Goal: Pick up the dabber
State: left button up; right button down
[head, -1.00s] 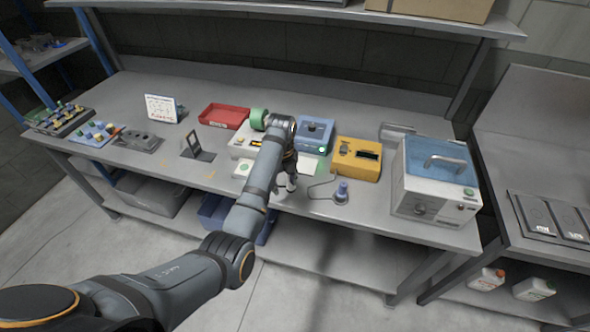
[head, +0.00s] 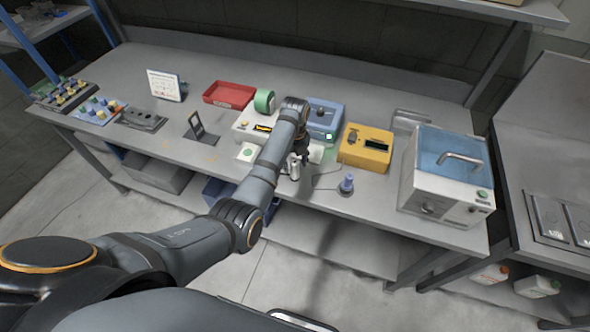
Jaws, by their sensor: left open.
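My left gripper (head: 300,161) hangs over the front of the workbench, left of the yellow box, pointing down. It is open; its fingers are small and partly hidden by my arm. A small pale upright shape (head: 294,168) shows right at the gripper; I cannot tell whether it is the dabber or part of the gripper. I cannot tell for certain which is the dabber. My right gripper is not in view.
Behind the gripper are a blue box (head: 323,120), a green roll (head: 264,101) and a red tray (head: 229,94). The yellow box (head: 365,148) and a large blue-lidded machine (head: 445,175) stand right. A sign (head: 165,86) stands left. The front edge is close.

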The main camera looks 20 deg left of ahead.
aim_at(294, 170)
pick_arm(q)
notch_tip(294, 170, down, 3)
jog(key=shift+s+r, duration=0.1)
jog(key=shift+f, duration=0.5)
grip_shut()
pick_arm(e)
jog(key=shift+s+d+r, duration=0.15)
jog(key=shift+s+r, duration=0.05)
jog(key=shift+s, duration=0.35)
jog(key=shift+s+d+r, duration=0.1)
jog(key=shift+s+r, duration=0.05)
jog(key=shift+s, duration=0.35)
